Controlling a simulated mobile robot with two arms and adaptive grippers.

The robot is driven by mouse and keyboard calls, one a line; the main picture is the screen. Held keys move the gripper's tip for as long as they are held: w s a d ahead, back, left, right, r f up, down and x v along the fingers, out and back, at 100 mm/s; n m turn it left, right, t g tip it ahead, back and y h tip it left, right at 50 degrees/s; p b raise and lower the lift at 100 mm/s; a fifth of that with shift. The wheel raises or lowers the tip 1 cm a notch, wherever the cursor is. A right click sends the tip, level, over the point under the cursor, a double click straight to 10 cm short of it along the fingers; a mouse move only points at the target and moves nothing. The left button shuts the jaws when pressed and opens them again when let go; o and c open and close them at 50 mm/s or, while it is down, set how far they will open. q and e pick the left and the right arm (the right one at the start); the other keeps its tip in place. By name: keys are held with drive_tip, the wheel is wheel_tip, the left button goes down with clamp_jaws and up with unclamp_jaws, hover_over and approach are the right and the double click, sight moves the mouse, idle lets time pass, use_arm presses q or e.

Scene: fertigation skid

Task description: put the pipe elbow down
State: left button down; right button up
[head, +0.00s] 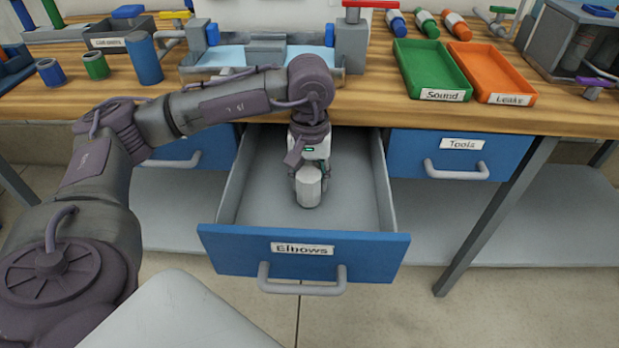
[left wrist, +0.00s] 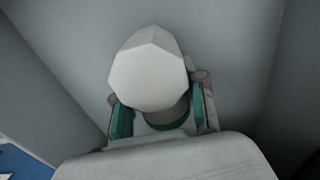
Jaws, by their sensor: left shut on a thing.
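The pipe elbow (head: 309,187) is a pale grey piece held at the tip of my left gripper (head: 308,172), inside the open drawer (head: 303,250) labelled "Elbows". In the left wrist view the elbow (left wrist: 148,75) shows a faceted white end between the two green-padded fingers of my left gripper (left wrist: 160,118). The fingers are shut on it. The grey drawer floor lies below the elbow; I cannot tell whether they touch. The drawer is otherwise empty where I can see it. My right gripper is not in view.
The "Tools" drawer (head: 459,154) to the right is shut. On the wooden bench (head: 350,112) above stand a green "Sound" tray (head: 432,70), an orange "Leaky" tray (head: 492,72) and several coloured cylinders. The drawer walls stand close around my gripper.

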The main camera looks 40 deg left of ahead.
sight(310, 165)
use_arm(q)
drive_tip(key=shift+f, duration=0.2)
drive_tip(key=c, duration=0.6)
unclamp_jaws()
drive_tip(key=shift+c, duration=0.2)
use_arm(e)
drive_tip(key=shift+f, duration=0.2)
use_arm(q)
drive_tip(key=shift+r, duration=0.1)
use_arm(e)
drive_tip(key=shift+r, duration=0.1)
use_arm(q)
drive_tip(key=shift+r, duration=0.25)
wheel_tip(310, 165, up, 3)
drive_tip(key=shift+f+p, duration=0.1)
drive_tip(key=shift+p, duration=0.35)
wheel_tip(310, 165, up, 9)
drive_tip(key=shift+p, duration=0.7)
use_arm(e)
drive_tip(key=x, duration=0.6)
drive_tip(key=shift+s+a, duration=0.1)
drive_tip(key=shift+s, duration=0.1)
